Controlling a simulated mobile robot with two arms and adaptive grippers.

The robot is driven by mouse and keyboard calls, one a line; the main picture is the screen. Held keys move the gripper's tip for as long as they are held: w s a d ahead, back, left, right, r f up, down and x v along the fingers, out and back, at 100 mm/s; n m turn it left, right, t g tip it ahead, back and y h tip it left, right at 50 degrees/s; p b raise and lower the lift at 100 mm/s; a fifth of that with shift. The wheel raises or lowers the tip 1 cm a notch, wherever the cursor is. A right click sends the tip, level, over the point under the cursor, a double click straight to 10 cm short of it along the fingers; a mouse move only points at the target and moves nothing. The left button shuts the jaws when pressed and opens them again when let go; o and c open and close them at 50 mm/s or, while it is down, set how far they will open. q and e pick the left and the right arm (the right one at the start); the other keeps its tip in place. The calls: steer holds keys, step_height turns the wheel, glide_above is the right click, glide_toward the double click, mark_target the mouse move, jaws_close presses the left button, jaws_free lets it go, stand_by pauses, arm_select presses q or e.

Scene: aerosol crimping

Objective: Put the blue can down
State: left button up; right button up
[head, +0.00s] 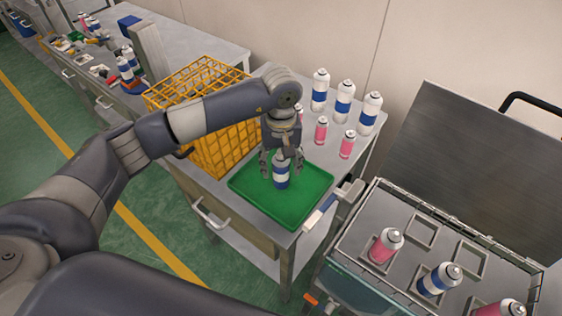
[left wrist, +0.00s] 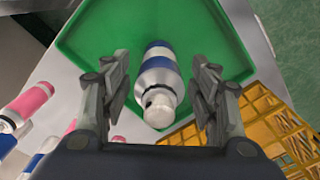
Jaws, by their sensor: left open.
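A blue-and-white can (head: 281,173) stands upright on the green tray (head: 300,215) in the head view. The same can (left wrist: 158,80) shows in the left wrist view, its metal top toward the camera, with green tray (left wrist: 90,35) around its far end. My left gripper (head: 279,168) is above the tray with its fingers on either side of the can. In the left wrist view the left gripper (left wrist: 160,85) is open, with a gap between each finger and the can. My right gripper is not in view.
A yellow crate (head: 215,130) stands left of the tray. At right, a metal fixture (head: 400,265) with square slots holds cans, beside a raised lid (head: 470,170).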

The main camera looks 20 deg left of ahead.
arm_select(q)
step_height(320, 180, up, 11)
steer(key=b, duration=0.3)
steer(key=shift+f+b, duration=0.2)
steer(key=shift+b, duration=0.2)
steer(key=shift+r, duration=0.75)
